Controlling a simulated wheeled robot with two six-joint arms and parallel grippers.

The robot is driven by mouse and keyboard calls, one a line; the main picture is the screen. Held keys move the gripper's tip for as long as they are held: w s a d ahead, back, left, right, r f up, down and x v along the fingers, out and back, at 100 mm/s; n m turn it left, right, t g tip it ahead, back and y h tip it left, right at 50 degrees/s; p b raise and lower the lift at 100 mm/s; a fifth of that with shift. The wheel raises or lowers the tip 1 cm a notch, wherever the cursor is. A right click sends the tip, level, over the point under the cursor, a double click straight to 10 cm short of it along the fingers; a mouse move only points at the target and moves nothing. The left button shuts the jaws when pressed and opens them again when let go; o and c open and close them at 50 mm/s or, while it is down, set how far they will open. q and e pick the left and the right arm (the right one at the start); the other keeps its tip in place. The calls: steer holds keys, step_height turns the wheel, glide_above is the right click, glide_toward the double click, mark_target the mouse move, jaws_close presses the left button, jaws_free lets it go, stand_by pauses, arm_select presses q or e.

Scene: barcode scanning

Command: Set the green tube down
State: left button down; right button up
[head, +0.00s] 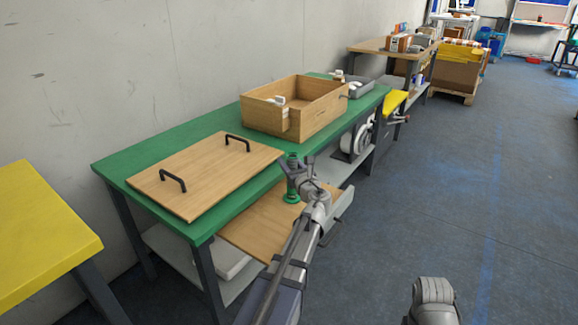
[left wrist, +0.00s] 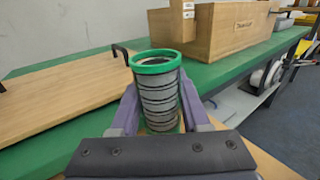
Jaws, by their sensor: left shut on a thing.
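The green tube (head: 291,197) is upright, with a green rim and a green lower flange. In the left wrist view the tube (left wrist: 158,95) shows a grey ribbed body below its green rim. My left gripper (head: 300,182) is shut on the tube, with purple fingers (left wrist: 160,118) on both sides of its body. In the head view the tube appears in front of the green table's edge, over a lower wooden board (head: 262,222). I cannot tell whether its base touches the board. My right gripper is not in view.
A wooden panel with two black handles (head: 205,172) lies on the green table (head: 118,165). An open wooden box (head: 318,118) with white items stands behind it, near a grey tray (head: 358,87). A yellow table (head: 45,235) is at the left. Floor at the right is clear.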

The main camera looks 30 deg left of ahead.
arm_select(q)
steer(key=shift+f, duration=0.1)
steer(key=shift+c, duration=1.9)
jaws_free()
steer(key=shift+r, duration=0.3)
steer(key=v, duration=1.2)
steer(key=shift+f, duration=0.15)
steer(key=shift+s, duration=0.1)
